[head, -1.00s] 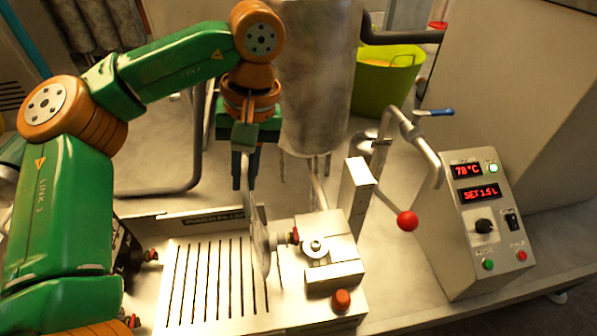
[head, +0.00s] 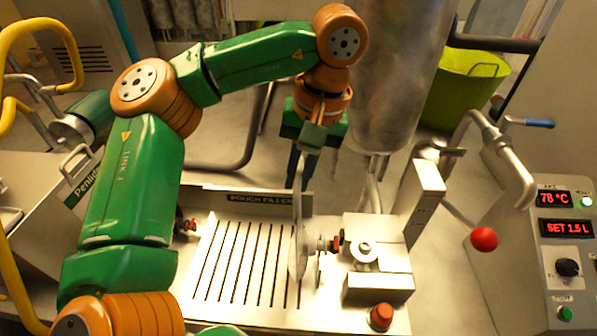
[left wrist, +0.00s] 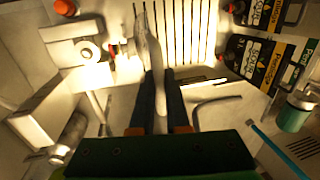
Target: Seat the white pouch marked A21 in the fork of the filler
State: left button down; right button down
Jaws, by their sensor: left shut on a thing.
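The white pouch (head: 299,240) hangs upright, nearly edge-on, over the slotted plate of the pouch filler (head: 225,262). My left gripper (head: 299,165) is shut on its top edge. A spout with a red part (head: 334,244) points from the pouch side toward the filler's metal block (head: 375,250). I cannot tell whether the spout touches or sits in the fork, and the A21 mark is not readable. In the left wrist view the pouch (left wrist: 150,48) runs away from the gripper's dark fingers (left wrist: 160,85). My right gripper is not in view.
A red button (head: 381,317) is at the filler's front right. A steel cylinder (head: 395,80) rises behind. Dark labelled pouches (left wrist: 262,55) show in the left wrist view.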

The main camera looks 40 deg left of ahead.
pick_arm(q)
notch_tip(320, 180, down, 3)
jog(key=shift+d+r+b, duration=0.1)
jog(key=shift+r+b, duration=0.1)
jog(key=shift+b, duration=0.5)
jog(key=shift+f+b, duration=0.75)
jog(key=shift+f, duration=0.4)
jog(key=shift+f+b, duration=0.45)
jog(key=shift+f, duration=0.15)
jog(key=c, duration=0.8)
grip_release()
jog(key=shift+c, duration=0.2)
jog(key=shift+r, duration=0.1)
